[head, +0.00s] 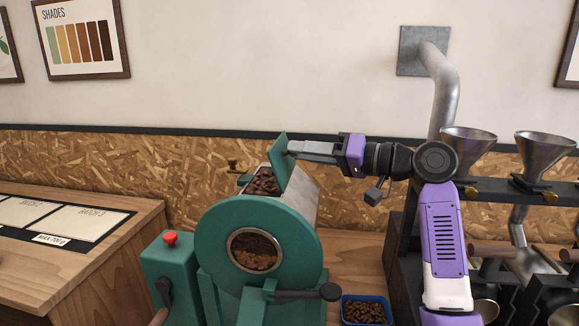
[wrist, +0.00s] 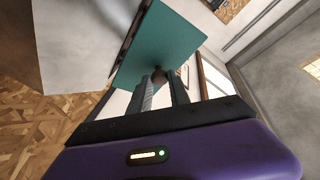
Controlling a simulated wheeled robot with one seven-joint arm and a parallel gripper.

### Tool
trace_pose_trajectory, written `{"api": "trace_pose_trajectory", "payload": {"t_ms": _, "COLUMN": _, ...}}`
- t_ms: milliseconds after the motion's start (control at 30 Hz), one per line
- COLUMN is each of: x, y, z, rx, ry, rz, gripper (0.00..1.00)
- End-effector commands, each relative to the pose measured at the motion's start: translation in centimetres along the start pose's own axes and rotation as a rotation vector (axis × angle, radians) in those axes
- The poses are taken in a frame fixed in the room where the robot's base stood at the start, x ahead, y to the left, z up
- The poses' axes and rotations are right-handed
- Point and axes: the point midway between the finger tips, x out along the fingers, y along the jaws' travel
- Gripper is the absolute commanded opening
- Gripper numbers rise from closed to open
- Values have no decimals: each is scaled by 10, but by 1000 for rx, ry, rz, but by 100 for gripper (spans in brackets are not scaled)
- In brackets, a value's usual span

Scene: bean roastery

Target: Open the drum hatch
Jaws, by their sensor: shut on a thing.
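The drum hatch (head: 279,160) is a green flap standing raised and tilted on top of the roaster drum (head: 300,203). Dark beans (head: 264,181) show in the opening beside it. My gripper (head: 291,149) reaches in from the right and is shut on the hatch's small knob. In the wrist view the hatch (wrist: 166,42) is a green plate ahead, and the brown knob (wrist: 158,76) sits between the fingertips (wrist: 164,80). Part of the knob is hidden by the fingers.
The green roaster front has a round window (head: 255,250) and a dark lever (head: 305,294). A control box with a red button (head: 170,239) stands at left. A blue tray of beans (head: 365,309) lies below. Metal funnels (head: 468,141) and a steel pipe (head: 446,85) stand at right.

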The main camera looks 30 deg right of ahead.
Motion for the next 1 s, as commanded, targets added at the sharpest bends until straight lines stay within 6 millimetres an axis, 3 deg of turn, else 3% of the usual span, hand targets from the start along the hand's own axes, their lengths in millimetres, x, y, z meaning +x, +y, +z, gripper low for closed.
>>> {"api": "trace_pose_trajectory", "payload": {"t_ms": 33, "x": -3, "y": 9, "z": 8, "rx": 14, "ry": 36, "rz": -32, "gripper": 0}}
{"api": "trace_pose_trajectory", "payload": {"t_ms": 500, "x": -21, "y": 22, "z": 14, "rx": 106, "ry": 279, "rz": -257, "gripper": 0}}
{"api": "trace_pose_trajectory", "payload": {"t_ms": 1000, "x": -27, "y": 24, "z": 13, "rx": 142, "ry": 373, "rz": -343, "gripper": 0}}
